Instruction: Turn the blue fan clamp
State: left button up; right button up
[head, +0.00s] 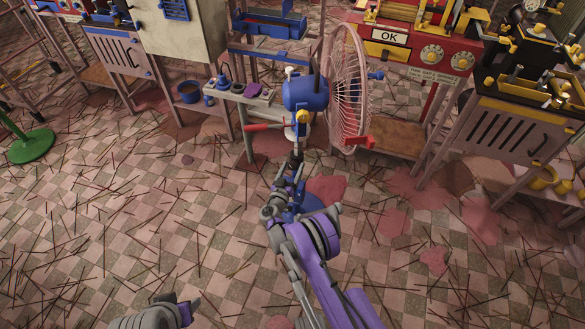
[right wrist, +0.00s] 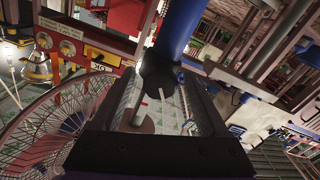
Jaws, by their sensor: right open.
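A standing fan has a blue motor housing (head: 304,92) and a pink wire cage (head: 348,88); the cage also shows in the right wrist view (right wrist: 40,125). My right gripper (head: 297,158) is at the fan's pole, below the housing. In the right wrist view its jaws (right wrist: 168,100) are open, with a blue tube (right wrist: 182,30) ending in a dark collar (right wrist: 162,78) in front of or between them. I cannot tell whether they touch it, or which part is the clamp. My left gripper (head: 178,312) is at the bottom left, partly cut off; its jaw state is unclear.
A red machine with an OK sign (head: 390,37) stands behind the fan at right. A small grey table (head: 243,95) stands behind it at left. A black machine (head: 530,95) is at far right. The tiled floor, littered with thin sticks, is open at left and in front.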

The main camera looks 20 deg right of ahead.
jog(key=shift+w+d, duration=0.1)
jog(key=shift+w, duration=0.1)
grip_shut()
dwell(0.3)
